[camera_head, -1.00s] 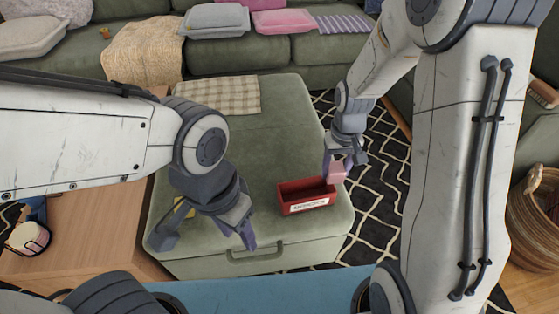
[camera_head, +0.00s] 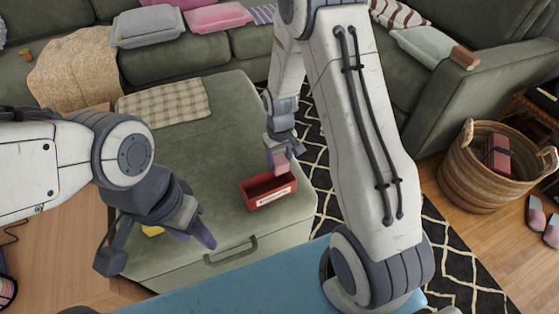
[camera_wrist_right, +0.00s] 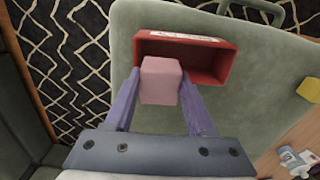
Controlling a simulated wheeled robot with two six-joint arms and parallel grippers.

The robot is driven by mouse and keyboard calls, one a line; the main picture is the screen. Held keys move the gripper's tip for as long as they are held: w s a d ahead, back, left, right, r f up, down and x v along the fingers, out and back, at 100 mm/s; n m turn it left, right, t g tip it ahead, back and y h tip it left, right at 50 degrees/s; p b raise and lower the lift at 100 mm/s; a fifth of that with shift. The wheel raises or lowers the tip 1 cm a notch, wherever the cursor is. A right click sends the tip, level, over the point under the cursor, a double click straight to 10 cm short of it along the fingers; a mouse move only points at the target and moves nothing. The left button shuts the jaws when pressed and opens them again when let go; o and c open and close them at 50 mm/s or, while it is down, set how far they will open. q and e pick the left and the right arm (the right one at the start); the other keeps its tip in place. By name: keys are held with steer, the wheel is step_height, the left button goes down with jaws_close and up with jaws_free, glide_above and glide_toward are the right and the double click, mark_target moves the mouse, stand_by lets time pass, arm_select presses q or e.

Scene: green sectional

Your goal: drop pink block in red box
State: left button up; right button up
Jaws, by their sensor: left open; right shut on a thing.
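The pink block (camera_wrist_right: 160,80) is between the purple fingers of my right gripper (camera_wrist_right: 160,95), which is shut on it. In the head view the pink block (camera_head: 281,161) shows at the tip of my right gripper (camera_head: 280,153), by the back right of the red box. The red box (camera_head: 268,201) sits on the green ottoman with a white label on its front. In the right wrist view the block overlaps the lower left part of the red box (camera_wrist_right: 228,66); its height over the rim is hard to tell. My left gripper (camera_head: 180,232) is open and empty, left of the box.
The green ottoman (camera_head: 220,130) has a checked cloth (camera_head: 165,103) at its back left. A yellow object (camera_head: 152,230) is partly hidden behind my left gripper. A wicker basket (camera_head: 470,178) stands on the floor at right. A sofa with cushions runs along the back.

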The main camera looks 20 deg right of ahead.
steer(key=shift+f+b, duration=0.9)
steer(key=shift+f, duration=0.25)
steer(key=shift+f+b, duration=0.6)
steer(key=shift+f, duration=0.8)
steer(key=o, duration=1.4)
step_height(320, 180, up, 10)
steer(key=p, duration=0.3)
steer(key=shift+r, duration=0.25)
